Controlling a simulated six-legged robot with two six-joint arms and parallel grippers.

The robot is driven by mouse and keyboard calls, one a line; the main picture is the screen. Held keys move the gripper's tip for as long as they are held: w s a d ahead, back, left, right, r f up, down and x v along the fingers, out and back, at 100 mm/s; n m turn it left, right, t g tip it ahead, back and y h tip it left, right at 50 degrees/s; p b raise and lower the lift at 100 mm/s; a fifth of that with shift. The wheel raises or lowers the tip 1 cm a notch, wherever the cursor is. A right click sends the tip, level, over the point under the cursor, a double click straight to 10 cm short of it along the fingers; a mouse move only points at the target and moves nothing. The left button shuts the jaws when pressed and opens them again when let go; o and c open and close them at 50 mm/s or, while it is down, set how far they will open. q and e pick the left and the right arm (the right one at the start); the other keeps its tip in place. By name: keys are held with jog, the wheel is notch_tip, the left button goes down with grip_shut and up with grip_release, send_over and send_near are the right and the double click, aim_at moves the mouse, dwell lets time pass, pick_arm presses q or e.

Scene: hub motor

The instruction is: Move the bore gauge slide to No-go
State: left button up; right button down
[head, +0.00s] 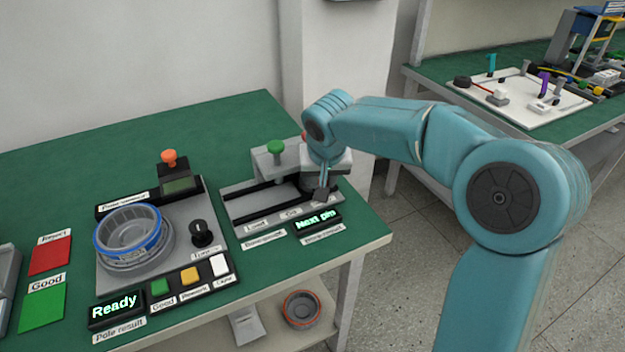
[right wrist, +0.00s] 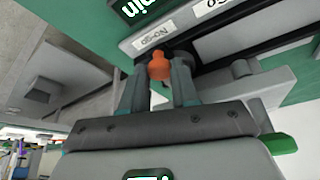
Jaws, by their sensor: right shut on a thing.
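The bore gauge (head: 250,218) is a grey fixture with a dark slot near the back right of the green bench. A green knob (head: 275,147) stands on its block. Labels along its front edge include Load and Go. My right gripper (head: 322,190) is down at the right end of the fixture. In the right wrist view its fingers (right wrist: 160,82) are shut on an orange slide knob (right wrist: 160,65), beside the No-go label (right wrist: 154,36). The Go label (right wrist: 211,8) is farther right there. In the head view the gripper hides this knob. My left gripper is out of view.
The bore display (head: 317,220) reads "Next pin". Left of the gauge are the pole station with a blue-rimmed ring (head: 128,229), a black knob (head: 201,233), buttons (head: 190,276) and a "Ready" display (head: 115,306). Red (head: 50,256) and green (head: 42,308) pads lie far left.

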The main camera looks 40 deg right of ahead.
jog(key=shift+d+r, duration=0.1)
jog(key=shift+d, duration=0.1)
jog(key=c, duration=0.9)
grip_release()
jog(key=shift+d, duration=0.1)
jog(key=shift+o, duration=0.2)
jog(key=p+v, duration=0.3)
jog(key=v, duration=1.3)
jog(key=shift+s, duration=0.2)
